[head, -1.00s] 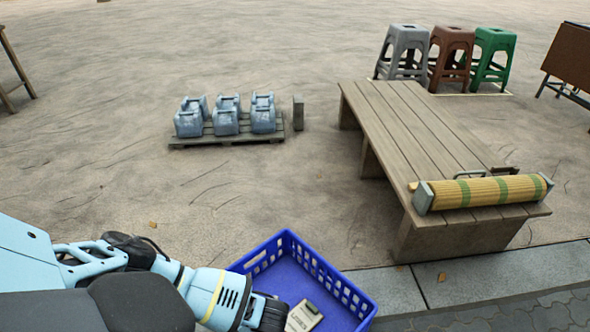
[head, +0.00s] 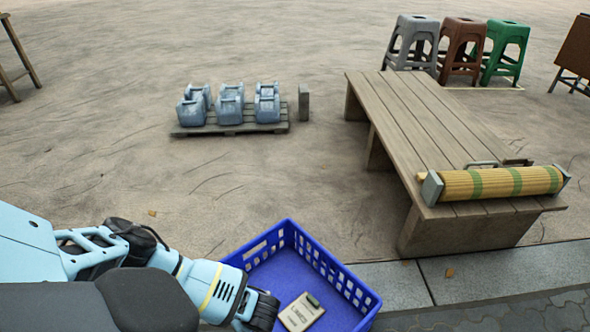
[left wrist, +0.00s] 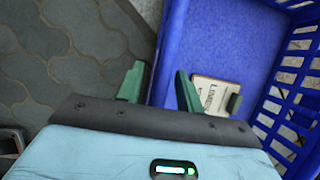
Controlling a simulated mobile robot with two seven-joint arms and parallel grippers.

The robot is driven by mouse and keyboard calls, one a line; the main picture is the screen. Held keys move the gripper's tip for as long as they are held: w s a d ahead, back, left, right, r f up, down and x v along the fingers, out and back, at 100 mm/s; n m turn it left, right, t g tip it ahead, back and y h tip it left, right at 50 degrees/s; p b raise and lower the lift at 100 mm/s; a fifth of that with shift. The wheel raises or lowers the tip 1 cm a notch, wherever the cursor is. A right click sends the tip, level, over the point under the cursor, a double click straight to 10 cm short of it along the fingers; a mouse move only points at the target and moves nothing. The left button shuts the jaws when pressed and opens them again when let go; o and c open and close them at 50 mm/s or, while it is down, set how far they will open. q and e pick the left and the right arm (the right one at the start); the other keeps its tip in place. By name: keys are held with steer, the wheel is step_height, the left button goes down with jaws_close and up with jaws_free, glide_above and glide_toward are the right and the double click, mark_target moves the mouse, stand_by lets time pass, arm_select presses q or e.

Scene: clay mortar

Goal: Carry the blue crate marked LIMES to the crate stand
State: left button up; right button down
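The blue crate (head: 340,279) is at the bottom of the head view, its near part cut off by the frame. A pale card with dark lettering (head: 301,312) lies inside it; the card also shows in the left wrist view (left wrist: 209,93), its lettering starting with L. My left gripper (head: 262,312) is at the crate's left wall. My right gripper is not in view. I cannot identify the crate stand.
A low wooden platform (head: 420,120) stands ahead right, with a rolled mat (head: 500,183) on its near end. Blue jugs (head: 229,103) sit on a pallet (head: 230,129). Three stools (head: 461,45) stand behind the platform. A grey kerb (head: 470,275) runs at lower right. Ground at left is open.

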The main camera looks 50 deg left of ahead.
arm_select(q)
jaws_close()
stand_by(1.2)
steer(key=shift+w+r, duration=0.1)
steer(key=shift+w, duration=0.05)
